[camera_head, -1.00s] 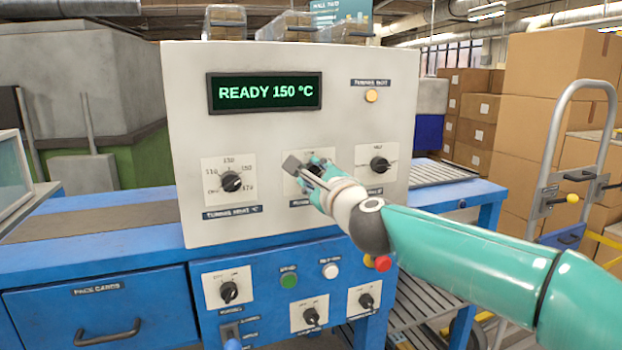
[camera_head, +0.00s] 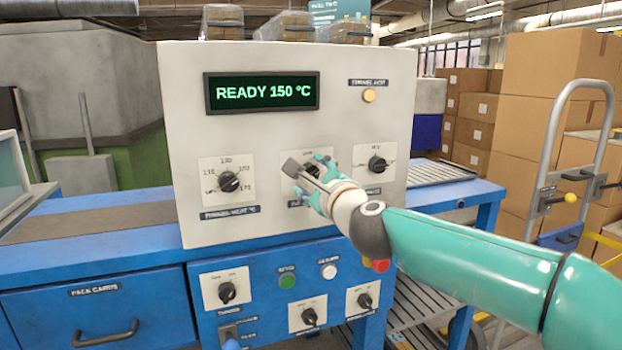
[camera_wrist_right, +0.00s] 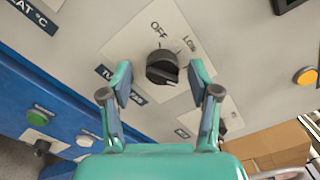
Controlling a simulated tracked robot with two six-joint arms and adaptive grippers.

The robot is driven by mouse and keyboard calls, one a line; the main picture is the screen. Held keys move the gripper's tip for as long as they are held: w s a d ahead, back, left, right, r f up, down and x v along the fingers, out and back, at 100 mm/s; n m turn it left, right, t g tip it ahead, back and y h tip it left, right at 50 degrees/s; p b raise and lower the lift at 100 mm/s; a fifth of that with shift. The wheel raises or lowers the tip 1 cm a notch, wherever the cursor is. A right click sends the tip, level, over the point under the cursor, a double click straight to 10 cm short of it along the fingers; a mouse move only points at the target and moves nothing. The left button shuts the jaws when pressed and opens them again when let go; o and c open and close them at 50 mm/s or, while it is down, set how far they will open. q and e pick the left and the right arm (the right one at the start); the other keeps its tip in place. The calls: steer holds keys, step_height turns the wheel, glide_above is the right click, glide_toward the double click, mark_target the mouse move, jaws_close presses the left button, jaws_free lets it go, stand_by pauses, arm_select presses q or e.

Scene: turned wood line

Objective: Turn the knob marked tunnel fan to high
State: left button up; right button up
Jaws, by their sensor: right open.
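In the right wrist view a black knob (camera_wrist_right: 162,66) sits on a pale dial plate (camera_wrist_right: 135,42) marked OFF and LOW. Its pointer side faces roughly toward OFF. My left gripper is not in view.
The tunnel heat knob (camera_head: 229,181) is left of it and another knob (camera_head: 377,164) right. The display (camera_head: 262,92) reads READY 150 °C. Below are a green button (camera_head: 288,281), a white button (camera_head: 329,271) and several knobs. Boxes and a hand truck (camera_head: 550,150) stand right.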

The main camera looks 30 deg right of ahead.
steer(key=v, duration=1.1)
steer(key=shift+s, duration=0.2)
steer(key=shift+d+f, duration=0.1)
steer(key=shift+f, duration=0.05)
